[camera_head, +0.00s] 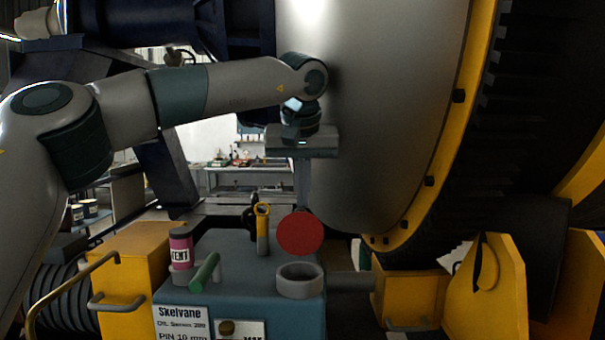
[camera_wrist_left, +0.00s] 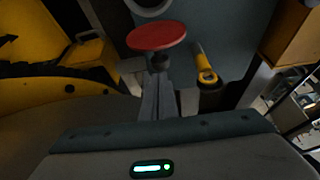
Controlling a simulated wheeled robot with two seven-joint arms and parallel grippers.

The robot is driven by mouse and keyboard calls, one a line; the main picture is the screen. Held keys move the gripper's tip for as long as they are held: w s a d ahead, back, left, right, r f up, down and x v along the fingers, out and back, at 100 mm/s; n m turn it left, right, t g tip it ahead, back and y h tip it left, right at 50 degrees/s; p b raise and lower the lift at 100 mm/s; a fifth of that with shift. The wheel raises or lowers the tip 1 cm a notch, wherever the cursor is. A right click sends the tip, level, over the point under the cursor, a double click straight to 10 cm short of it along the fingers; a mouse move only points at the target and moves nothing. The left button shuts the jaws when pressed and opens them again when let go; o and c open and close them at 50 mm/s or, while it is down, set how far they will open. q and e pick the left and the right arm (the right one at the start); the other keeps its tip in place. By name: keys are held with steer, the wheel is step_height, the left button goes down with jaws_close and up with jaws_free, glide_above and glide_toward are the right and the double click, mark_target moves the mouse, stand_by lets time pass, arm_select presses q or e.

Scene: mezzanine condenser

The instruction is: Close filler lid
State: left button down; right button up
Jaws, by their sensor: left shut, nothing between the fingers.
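The filler lid (camera_head: 300,233) is a red disc, raised on edge behind the grey ring-shaped filler neck (camera_head: 300,281) on top of the blue-grey box (camera_head: 240,255). The neck's mouth is uncovered. My left gripper (camera_head: 303,205) points down from above, its fingers shut and empty. Its tips are just behind the lid in the head view, and the lid hides their lower ends. In the left wrist view the shut fingers (camera_wrist_left: 157,85) point at the red lid (camera_wrist_left: 157,36), close to a dark part under it; I cannot tell if they touch. The neck's rim (camera_wrist_left: 152,8) shows beyond.
On the box, a yellow-topped handle (camera_head: 263,230) stands left of the lid, with a green bar (camera_head: 206,271) and a pink can (camera_head: 181,249) further left. A large metal drum (camera_head: 375,110) rises close to the right of my left gripper.

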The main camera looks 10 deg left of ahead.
arm_select(q)
steer(key=shift+w+f, duration=0.1)
steer(key=shift+f, duration=0.25)
arm_select(e)
steer(key=shift+d+r, duration=0.15)
steer(key=shift+d, duration=0.25)
steer(key=shift+d, duration=0.15)
